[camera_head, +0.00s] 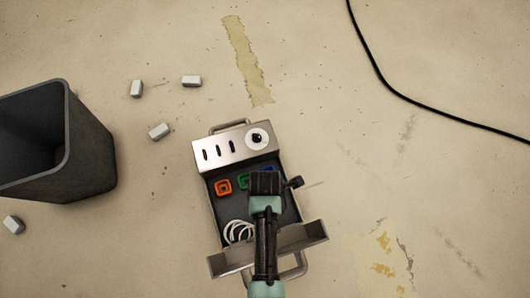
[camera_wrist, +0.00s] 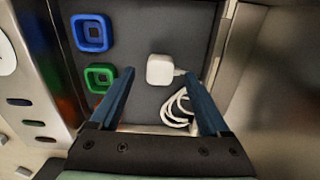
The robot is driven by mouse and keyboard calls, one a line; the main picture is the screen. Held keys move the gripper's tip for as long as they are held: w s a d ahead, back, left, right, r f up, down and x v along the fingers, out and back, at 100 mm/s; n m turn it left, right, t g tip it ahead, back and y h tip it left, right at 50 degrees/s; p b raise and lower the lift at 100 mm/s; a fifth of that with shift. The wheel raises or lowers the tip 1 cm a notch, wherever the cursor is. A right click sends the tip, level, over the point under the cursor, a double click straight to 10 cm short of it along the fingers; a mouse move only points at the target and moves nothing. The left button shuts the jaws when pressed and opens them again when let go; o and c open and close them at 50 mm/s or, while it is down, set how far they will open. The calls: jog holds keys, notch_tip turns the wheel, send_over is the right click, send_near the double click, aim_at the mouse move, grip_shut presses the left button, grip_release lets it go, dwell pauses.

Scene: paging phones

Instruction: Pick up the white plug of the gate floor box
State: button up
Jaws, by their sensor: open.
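The white plug (camera_wrist: 160,69) is a small rounded block on the dark floor of the metal floor box (camera_head: 315,232). Its white cable (camera_wrist: 176,108) lies coiled beside it, and the coil also shows in the head view (camera_head: 238,231). My gripper (camera_wrist: 159,73) is open and empty. In the wrist view the plug appears between its two blue fingertips, just beyond them; I cannot tell the height gap. In the head view my gripper (camera_head: 266,184) is over the box and hides the plug.
The box also holds an orange ring (camera_head: 223,187), a green ring (camera_wrist: 100,78) and a blue ring (camera_wrist: 92,32). A slotted metal panel has a white round disc (camera_head: 257,137). A dark bin (camera_head: 92,150) stands left. Several white blocks (camera_head: 191,81) and a black cable (camera_head: 400,94) lie on the floor.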

notch_tip(320, 180, down, 2)
jog(key=shift+f+b, duration=0.2)
jog(key=shift+b, duration=0.4)
grip_shut()
